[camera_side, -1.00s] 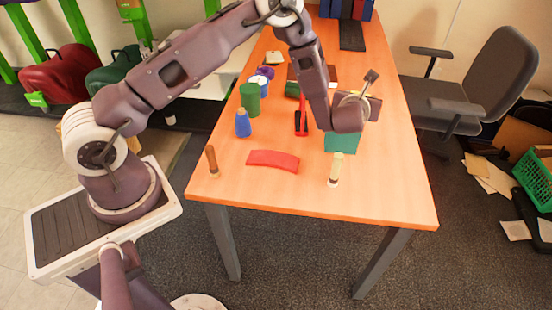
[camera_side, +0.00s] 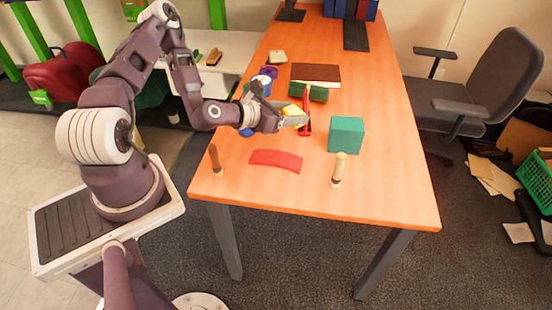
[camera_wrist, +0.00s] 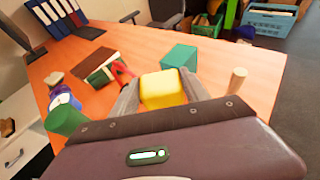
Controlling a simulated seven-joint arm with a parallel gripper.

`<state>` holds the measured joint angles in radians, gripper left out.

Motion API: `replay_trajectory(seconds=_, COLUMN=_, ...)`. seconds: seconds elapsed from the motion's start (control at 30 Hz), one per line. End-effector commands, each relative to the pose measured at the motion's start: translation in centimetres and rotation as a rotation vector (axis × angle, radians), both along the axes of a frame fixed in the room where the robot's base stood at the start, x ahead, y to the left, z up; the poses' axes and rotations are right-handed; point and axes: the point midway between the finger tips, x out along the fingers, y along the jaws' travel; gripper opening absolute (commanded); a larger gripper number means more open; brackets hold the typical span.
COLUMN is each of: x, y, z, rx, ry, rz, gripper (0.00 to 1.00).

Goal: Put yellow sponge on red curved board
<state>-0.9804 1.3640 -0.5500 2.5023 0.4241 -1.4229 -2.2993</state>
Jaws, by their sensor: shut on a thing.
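The yellow sponge (camera_wrist: 163,89) is a small block between the two fingers of my gripper (camera_wrist: 170,92) in the wrist view. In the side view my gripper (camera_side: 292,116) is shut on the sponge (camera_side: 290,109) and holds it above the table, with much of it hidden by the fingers. The red curved board (camera_side: 276,161) lies near the table's front edge, bare on top. My gripper is above and behind it, slightly to the right, apart from it.
A teal cube (camera_side: 346,134) stands right of my gripper. A cream peg (camera_side: 339,169) and a brown peg (camera_side: 215,159) stand on either side of the board. A red tool (camera_side: 306,124) is beside the gripper. A brown book (camera_side: 316,75) lies farther back.

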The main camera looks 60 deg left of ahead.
Motion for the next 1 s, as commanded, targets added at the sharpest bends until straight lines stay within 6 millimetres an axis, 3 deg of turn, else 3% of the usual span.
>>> replay_trajectory(seconds=0.03, x=-0.9, y=-0.2, z=-1.3, rx=-0.006, ry=0.005, rz=0.003, gripper=0.15)
replay_trajectory(seconds=0.2, x=-2.2, y=-0.5, z=-3.6, rx=0.0, ry=0.002, rz=0.005, gripper=0.15)
replay_trajectory(seconds=0.6, x=-2.3, y=-0.5, z=-11.8, rx=0.004, ry=0.0, rz=0.004, gripper=0.15)
replay_trajectory(seconds=0.7, x=-2.3, y=-0.5, z=-12.9, rx=0.002, ry=0.0, rz=0.003, gripper=0.15)
replay_trajectory(seconds=1.0, x=-2.2, y=-0.5, z=-13.1, rx=0.001, ry=-0.001, rz=0.006, gripper=0.15)
